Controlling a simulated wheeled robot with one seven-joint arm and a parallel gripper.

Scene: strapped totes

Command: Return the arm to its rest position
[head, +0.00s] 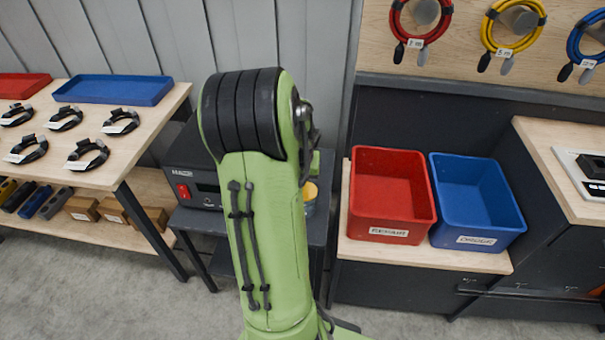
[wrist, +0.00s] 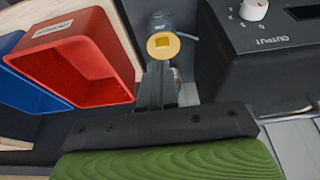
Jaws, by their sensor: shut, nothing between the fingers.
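My green arm (head: 265,215) stands folded upright in the middle of the head view, its black-banded joint at the top. My gripper is hidden behind the arm there. In the wrist view my gripper (wrist: 158,72) shows its dark fingers together and empty, pointing up the picture from a black bracket. A grey cylinder with a yellow end (wrist: 163,46) lies just beyond the fingertips in the picture; I cannot tell the gap. Part of it also shows beside the arm in the head view (head: 309,192).
A red bin (head: 391,230) and a blue bin (head: 478,238) stand on a low shelf to the right. A black device (head: 188,178) sits on a dark stand behind the arm. A table (head: 125,165) with cable loops and trays is at left. Coiled cables hang upper right.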

